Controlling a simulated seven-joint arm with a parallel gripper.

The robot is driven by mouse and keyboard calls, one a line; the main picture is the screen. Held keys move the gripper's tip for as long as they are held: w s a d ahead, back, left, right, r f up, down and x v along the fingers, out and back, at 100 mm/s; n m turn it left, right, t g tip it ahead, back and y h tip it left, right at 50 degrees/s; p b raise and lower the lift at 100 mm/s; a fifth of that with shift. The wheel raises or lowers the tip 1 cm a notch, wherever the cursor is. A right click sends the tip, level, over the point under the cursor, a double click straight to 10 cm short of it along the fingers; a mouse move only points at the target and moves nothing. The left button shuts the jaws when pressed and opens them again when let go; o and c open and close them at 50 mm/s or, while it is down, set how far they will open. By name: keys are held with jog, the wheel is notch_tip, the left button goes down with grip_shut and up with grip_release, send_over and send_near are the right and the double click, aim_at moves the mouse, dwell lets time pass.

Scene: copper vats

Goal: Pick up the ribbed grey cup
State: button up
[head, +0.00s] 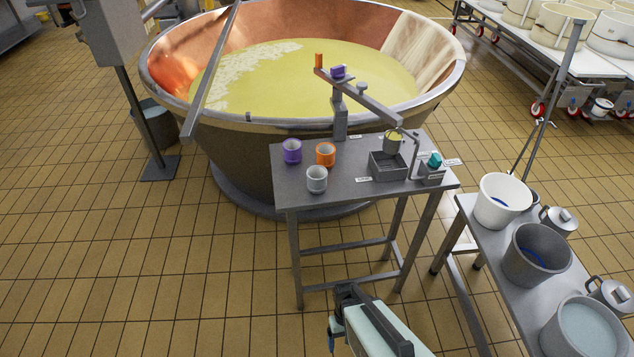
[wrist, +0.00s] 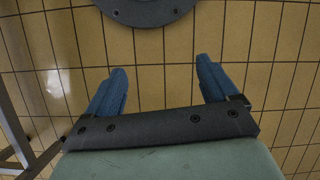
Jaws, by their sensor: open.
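The ribbed grey cup (head: 317,180) stands upright near the front left of the small grey table (head: 345,190) in the head view. A purple cup (head: 292,151) stands behind it to the left and an orange cup (head: 326,154) behind it to the right. My gripper (head: 345,292) is low in the head view, in front of the table and apart from the cup. In the wrist view, its two blue fingers (wrist: 160,85) are spread open with nothing between them. The wrist view shows tiled floor and part of a dark round plate, not the cup.
A balance arm (head: 365,98) on a post rises at the table's back. A grey tray (head: 388,168) and a teal object (head: 434,160) are at the right. A large copper vat (head: 225,115) stands behind. A bench with buckets (head: 536,255) is at right.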

jog(key=w+a+r+n+t, duration=0.2)
jog(key=w+a+r+t, duration=0.1)
jog(key=w+a, duration=0.6)
jog(key=w+a+r+n+t+y, duration=0.3)
jog(key=w+a+r+n+t, duration=0.25)
jog(key=w+a+r, duration=1.45)
jog(key=w+d+r+n+t+h, duration=0.1)
jog(key=w+d+r+n, duration=0.15)
jog(key=w+r, duration=0.45)
jog(key=w+d+r+n+t+h, duration=0.1)
jog(key=w+d+r, duration=0.15)
jog(key=r, duration=0.85)
jog(key=w+d+r+n+t, duration=0.1)
jog(key=w+d+r+n, duration=0.2)
jog(key=r, duration=0.5)
notch_tip(320, 180, up, 4)
jog(key=m+g+h, duration=0.1)
jog(key=g, duration=0.6)
send_over(317, 180)
jog(key=w, duration=0.3)
jog(key=shift+s+d+f, duration=0.1)
jog(key=shift+s+f, duration=0.05)
jog(key=shift+f, duration=6.15)
